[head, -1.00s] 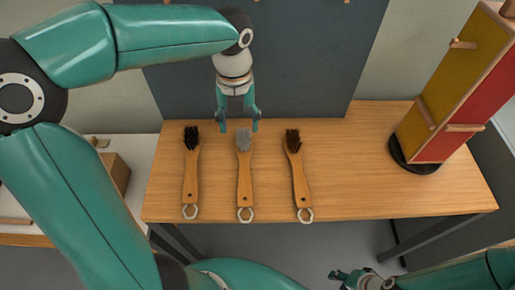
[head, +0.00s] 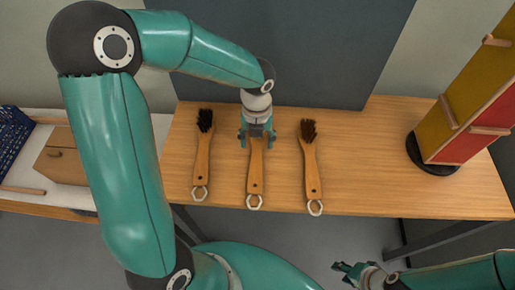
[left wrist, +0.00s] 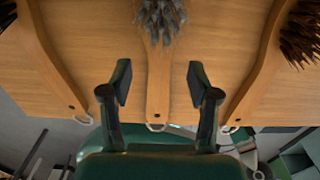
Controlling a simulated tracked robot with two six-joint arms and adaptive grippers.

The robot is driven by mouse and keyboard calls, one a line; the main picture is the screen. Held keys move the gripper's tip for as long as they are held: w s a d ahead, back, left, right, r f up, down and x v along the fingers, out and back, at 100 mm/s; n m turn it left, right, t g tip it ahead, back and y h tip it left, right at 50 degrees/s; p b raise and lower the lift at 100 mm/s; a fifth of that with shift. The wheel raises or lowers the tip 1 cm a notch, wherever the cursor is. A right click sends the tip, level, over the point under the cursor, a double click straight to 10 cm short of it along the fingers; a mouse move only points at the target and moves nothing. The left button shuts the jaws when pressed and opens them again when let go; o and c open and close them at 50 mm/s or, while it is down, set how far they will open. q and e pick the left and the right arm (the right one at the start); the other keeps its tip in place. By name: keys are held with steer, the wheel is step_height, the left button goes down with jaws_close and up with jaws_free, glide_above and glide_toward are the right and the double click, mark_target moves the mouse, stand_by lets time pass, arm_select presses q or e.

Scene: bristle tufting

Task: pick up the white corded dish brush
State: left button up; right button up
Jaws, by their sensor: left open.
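The middle brush (head: 256,176) lies on the table with its wooden handle towards me and a pale loop at the handle end. Its pale grey bristles (left wrist: 160,18) show in the left wrist view; in the head view my gripper hides them. My left gripper (head: 257,141) is open above this brush. In the left wrist view its fingers (left wrist: 160,84) stand on either side of the middle handle (left wrist: 159,98), with nothing gripped. My right gripper (head: 348,271) is low at the right, away from the table top; its jaws are too small to judge.
A black-bristled brush (head: 202,155) lies to the left and a brown-bristled brush (head: 311,165) to the right, both with similar loops. A red and yellow panel tower (head: 470,95) stands at the table's right. The wooden table (head: 375,160) is clear between.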

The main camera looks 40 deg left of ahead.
mark_target(257, 148)
arm_select(q)
steer(key=shift+f, duration=1.6)
steer(key=shift+c, duration=0.3)
jaws_close()
steer(key=shift+r, duration=0.1)
steer(key=shift+r, duration=0.85)
step_height(257, 148, up, 18)
steer(key=p, duration=0.1)
steer(key=shift+r, duration=0.15)
